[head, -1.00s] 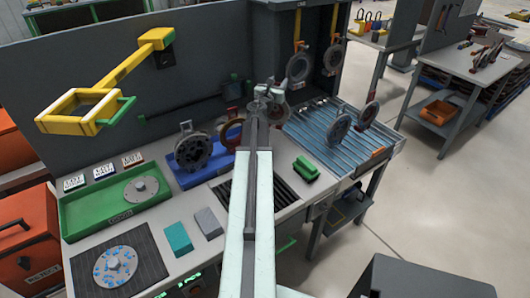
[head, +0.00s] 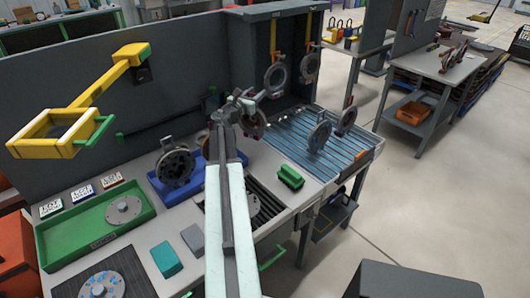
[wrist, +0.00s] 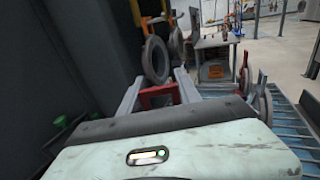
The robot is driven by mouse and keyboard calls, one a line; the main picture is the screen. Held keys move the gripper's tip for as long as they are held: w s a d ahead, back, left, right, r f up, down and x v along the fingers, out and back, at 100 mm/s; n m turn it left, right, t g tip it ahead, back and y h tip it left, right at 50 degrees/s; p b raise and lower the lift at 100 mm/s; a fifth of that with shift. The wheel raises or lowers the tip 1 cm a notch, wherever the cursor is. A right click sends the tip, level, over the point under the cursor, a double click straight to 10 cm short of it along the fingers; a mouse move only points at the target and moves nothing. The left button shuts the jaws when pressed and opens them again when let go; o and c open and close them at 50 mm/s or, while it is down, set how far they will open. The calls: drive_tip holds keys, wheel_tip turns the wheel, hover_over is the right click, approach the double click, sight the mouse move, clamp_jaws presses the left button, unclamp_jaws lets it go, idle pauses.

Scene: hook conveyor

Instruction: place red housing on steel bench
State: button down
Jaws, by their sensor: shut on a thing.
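My gripper (head: 240,100) is out over the back of the work table, at the end of my raised arm. It is shut on a red part, which I take to be the red housing (head: 254,125). In the head view this is a dark reddish ring just right of my arm, partly hidden by it. In the wrist view a red piece (wrist: 158,97) sits between the two grey fingers. A grey bench (head: 455,69) with a lower shelf stands apart at the upper right; I cannot tell if it is the steel bench.
A grey housing (head: 175,165) stands in a blue rack (head: 165,194). Rings (head: 275,76) hang in the dark cabinet. A blue roller conveyor (head: 290,132) lies right, with a green block (head: 290,177) near it. A yellow frame (head: 60,130) juts out left.

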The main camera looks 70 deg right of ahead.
sight(254, 116)
wheel_tip(254, 116, down, 10)
drive_tip(key=b, duration=0.9)
drive_tip(key=shift+f+b, duration=0.1)
drive_tip(key=shift+b, duration=0.3)
drive_tip(key=shift+r, duration=0.2)
drive_tip(key=shift+f, duration=0.15)
drive_tip(key=c, duration=0.8)
unclamp_jaws()
drive_tip(key=shift+c, duration=0.2)
drive_tip(key=shift+a+r, duration=0.2)
drive_tip(key=shift+a, duration=0.05)
drive_tip(key=w+a, duration=0.2)
drive_tip(key=a, duration=0.9)
drive_tip(key=shift+a, duration=0.25)
drive_tip(key=shift+w, duration=0.1)
